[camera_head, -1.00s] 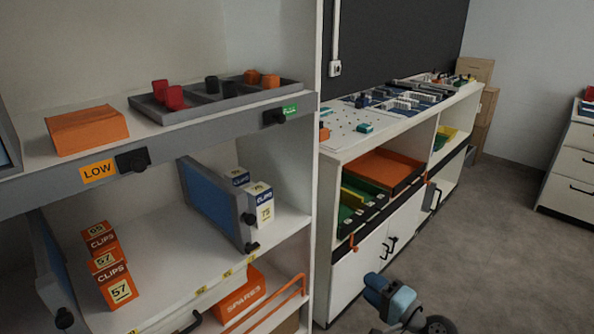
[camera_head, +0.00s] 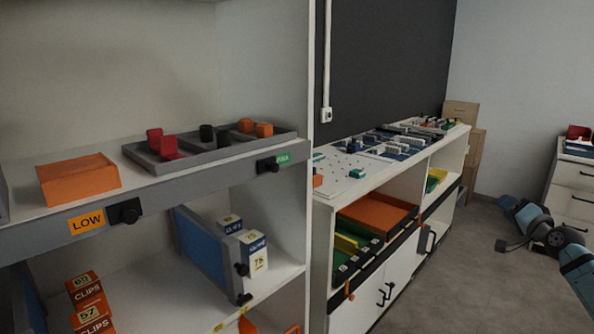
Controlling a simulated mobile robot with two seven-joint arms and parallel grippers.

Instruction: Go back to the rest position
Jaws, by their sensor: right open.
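My right arm shows at the right edge of the head view, its blue and grey links folded above the floor. My right gripper (camera_head: 507,245) is small and dark there, open, with nothing visible in it. It is in front of and apart from the low cabinet and the drawer unit. My left gripper is out of view.
A shelf unit (camera_head: 190,168) on the left holds an orange box (camera_head: 78,180), a grey divided tray (camera_head: 214,152) with coloured blocks, and clips boxes (camera_head: 93,314) below. A long low cabinet (camera_head: 335,183) stands beside it. A white drawer unit (camera_head: 572,180) is at right. Grey floor (camera_head: 450,295) is open between them.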

